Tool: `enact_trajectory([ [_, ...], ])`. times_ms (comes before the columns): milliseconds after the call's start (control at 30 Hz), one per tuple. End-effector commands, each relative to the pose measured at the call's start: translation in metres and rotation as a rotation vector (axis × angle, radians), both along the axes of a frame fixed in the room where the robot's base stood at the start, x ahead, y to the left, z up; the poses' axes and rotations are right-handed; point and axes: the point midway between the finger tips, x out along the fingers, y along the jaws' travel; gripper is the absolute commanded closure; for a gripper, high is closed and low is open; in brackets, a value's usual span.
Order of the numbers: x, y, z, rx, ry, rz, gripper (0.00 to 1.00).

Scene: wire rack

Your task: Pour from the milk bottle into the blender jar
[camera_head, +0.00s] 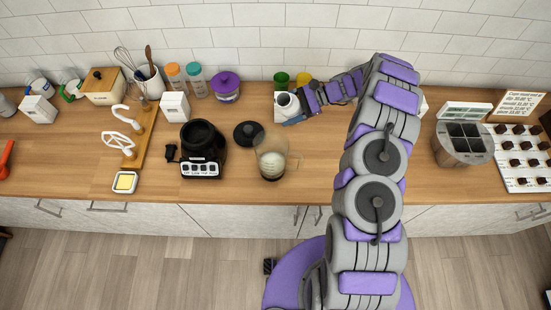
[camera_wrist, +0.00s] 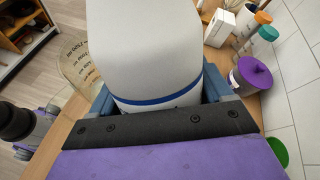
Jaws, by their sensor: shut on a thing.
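My gripper (camera_head: 296,116) is shut on the white milk bottle (camera_head: 287,103) toward the back of the counter. In the wrist view the bottle (camera_wrist: 150,50), white with a blue band, sits between the two blue-grey fingers. Its mouth is not clear in either view. The clear blender jar (camera_head: 272,141) stands upright on the counter, in front of and left of the bottle, apart from it. A pale whitish area shows low in the jar. The jar also shows in the wrist view (camera_wrist: 78,62), left of the bottle, with printed markings on its wall.
The black blender base (camera_head: 203,142) stands left of the jar, with a dark lid (camera_head: 248,133) behind the jar. A purple-lidded container (camera_head: 226,87) and green (camera_head: 281,79) and yellow cups stand at the back.

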Motion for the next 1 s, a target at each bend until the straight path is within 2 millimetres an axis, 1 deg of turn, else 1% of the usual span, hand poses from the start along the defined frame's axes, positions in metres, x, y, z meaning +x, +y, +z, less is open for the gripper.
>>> enact_trajectory([
  [33, 0.001, -0.001, 0.005, 0.017, 0.026, 0.000, 0.78],
  [100, 0.001, -0.001, -0.001, 0.041, 0.062, -0.003, 0.78],
  [267, 0.001, -0.002, -0.008, 0.093, 0.139, -0.002, 0.78],
  [333, 0.001, -0.002, -0.003, 0.085, 0.130, 0.003, 0.78],
  [567, 0.001, -0.002, -0.005, 0.084, 0.127, 0.004, 0.78],
  [667, 0.001, -0.001, 0.000, 0.112, 0.164, 0.005, 0.78],
  [900, 0.002, -0.002, 0.029, 0.234, 0.343, 0.006, 0.78],
  [1000, 0.001, -0.002, 0.038, 0.273, 0.398, 0.005, 0.78],
])
